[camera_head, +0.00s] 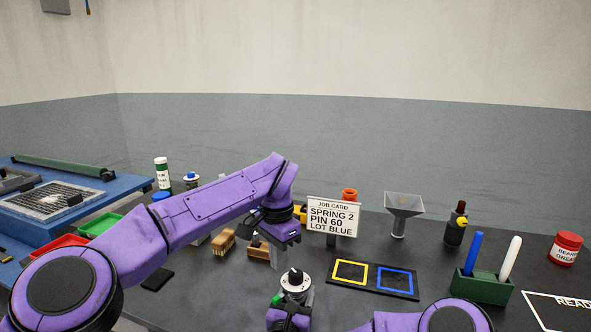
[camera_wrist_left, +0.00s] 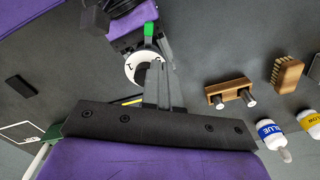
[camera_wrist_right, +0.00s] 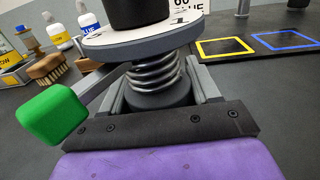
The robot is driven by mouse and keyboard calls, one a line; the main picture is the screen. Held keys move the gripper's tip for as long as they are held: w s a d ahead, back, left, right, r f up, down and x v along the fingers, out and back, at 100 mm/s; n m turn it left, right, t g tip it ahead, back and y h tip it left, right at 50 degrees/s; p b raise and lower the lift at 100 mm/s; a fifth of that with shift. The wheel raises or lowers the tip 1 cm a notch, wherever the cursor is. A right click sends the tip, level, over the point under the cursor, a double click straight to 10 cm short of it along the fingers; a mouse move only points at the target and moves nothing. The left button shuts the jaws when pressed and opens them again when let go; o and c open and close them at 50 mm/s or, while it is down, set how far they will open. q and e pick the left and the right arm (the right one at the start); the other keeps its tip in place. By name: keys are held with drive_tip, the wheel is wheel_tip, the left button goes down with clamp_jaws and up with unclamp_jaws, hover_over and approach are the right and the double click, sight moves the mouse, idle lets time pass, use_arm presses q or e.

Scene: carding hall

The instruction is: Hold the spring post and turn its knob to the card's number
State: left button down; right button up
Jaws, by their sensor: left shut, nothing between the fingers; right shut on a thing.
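The spring post shows a white dial (camera_head: 295,284) with a black knob (camera_head: 295,275) on top. In the right wrist view, its coil spring (camera_wrist_right: 158,72) stands upright below the dial (camera_wrist_right: 120,42). My right gripper (camera_head: 290,308) is shut on the post below the dial. My left gripper (camera_head: 273,262) is shut and empty, above and behind the post in the head view. In the left wrist view, its fingers (camera_wrist_left: 157,85) overlap the dial (camera_wrist_left: 134,75) and partly hide the knob; contact is unclear. The job card (camera_head: 333,217) reads SPRING 2, PIN 60, LOT BLUE. Dial marks are mostly unreadable.
A black board with yellow and blue squares (camera_head: 373,279) lies right of the post. A wooden block with pins (camera_wrist_left: 231,93), a brush (camera_wrist_left: 287,73) and bottles (camera_wrist_left: 270,134) stand nearby. A funnel (camera_head: 403,206) and green pen holder (camera_head: 482,288) are farther right.

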sight(296, 277)
use_arm(q)
wheel_tip(296, 277, up, 3)
drive_tip(key=shift+f, duration=0.2)
drive_tip(key=d+f, duration=0.1)
drive_tip(key=f, duration=0.1)
drive_tip(key=s+f, duration=0.1)
drive_tip(key=f, duration=0.1)
drive_tip(key=s+d+f, duration=0.1)
drive_tip(key=f, duration=0.1)
drive_tip(key=shift+d, duration=0.3)
